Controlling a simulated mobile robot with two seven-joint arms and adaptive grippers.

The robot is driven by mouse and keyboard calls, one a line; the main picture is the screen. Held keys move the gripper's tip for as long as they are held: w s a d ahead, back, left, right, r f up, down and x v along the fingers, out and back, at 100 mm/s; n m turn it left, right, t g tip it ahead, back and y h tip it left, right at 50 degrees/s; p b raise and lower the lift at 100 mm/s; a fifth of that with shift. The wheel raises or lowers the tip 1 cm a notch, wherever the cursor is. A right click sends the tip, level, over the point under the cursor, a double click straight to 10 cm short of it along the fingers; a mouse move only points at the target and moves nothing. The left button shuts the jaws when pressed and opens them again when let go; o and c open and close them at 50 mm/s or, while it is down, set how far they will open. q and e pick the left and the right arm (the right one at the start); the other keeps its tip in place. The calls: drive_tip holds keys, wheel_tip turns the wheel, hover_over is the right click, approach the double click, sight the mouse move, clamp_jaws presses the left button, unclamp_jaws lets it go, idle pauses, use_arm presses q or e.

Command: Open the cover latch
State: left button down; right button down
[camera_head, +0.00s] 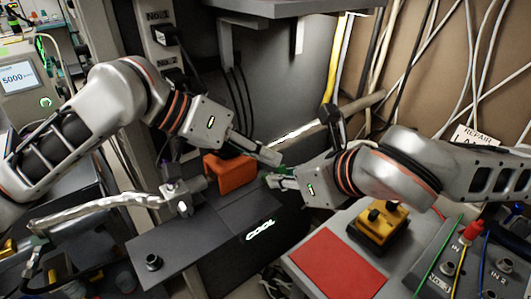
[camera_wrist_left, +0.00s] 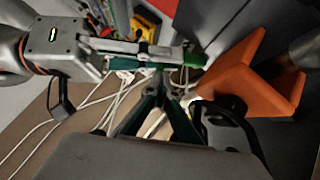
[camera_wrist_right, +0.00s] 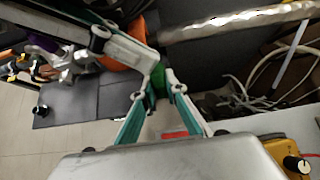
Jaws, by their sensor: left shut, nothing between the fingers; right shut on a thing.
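A black box marked COOL (camera_head: 262,230) stands in the middle of the head view, with an orange bracket-shaped part (camera_head: 230,174) at its back. A small green piece (camera_wrist_right: 158,82) is between the fingers of my right gripper (camera_head: 277,180), which is shut on it. The green piece also shows in the left wrist view (camera_wrist_left: 194,60). Whether it is the latch I cannot tell. My left gripper (camera_head: 275,158) is shut and empty, just above and very close to the right fingertips. The orange part shows large in the left wrist view (camera_wrist_left: 245,75), right of the left fingers.
A silver pipe-like fitting (camera_head: 178,198) is left of the orange part. A grey bench with a red pad (camera_head: 337,262) and a yellow box with black knobs (camera_head: 380,222) is at the right. Loose cables hang at the back right. A shelf (camera_head: 290,8) overhangs at the top.

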use_arm(q)
drive_tip(key=shift+s+d+f, duration=0.15)
drive_tip(key=shift+s+f, duration=0.2)
drive_tip(key=shift+f, duration=0.2)
use_arm(e)
drive_tip(key=shift+r, duration=0.1)
drive_tip(key=c, duration=2)
unclamp_jaws()
drive_tip(key=shift+c, duration=0.2)
use_arm(q)
drive_tip(key=shift+r, duration=0.1)
drive_tip(key=shift+w, duration=0.1)
drive_tip(key=shift+r, duration=0.1)
